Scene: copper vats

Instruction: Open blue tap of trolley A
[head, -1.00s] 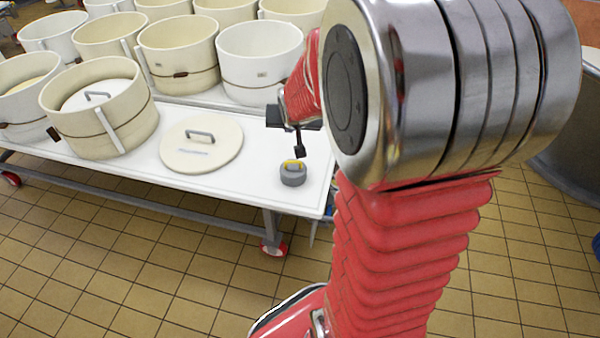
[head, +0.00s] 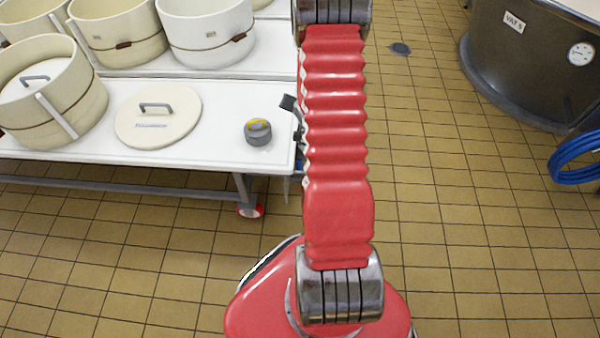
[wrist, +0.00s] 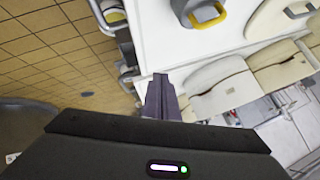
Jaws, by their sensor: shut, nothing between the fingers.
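The white-topped trolley (head: 215,100) stands at left in the head view, with its right end beside my arm. Its letter is not readable, so I cannot tell if it is trolley A. I cannot clearly make out a blue tap; the fittings at the trolley's end are small and partly hidden by my arm. In the wrist view my gripper (wrist: 162,98) is shut and empty, its fingers pointing toward the trolley's corner edge. In the head view most of the gripper is hidden behind my arm.
On the trolley lie a grey round object with a yellow part (head: 257,133), a cream lid (head: 185,105) and a cream mould (head: 85,115). More moulds (head: 205,35) stand behind. A dark vat (head: 520,65) and a blue hose (head: 575,160) are at right.

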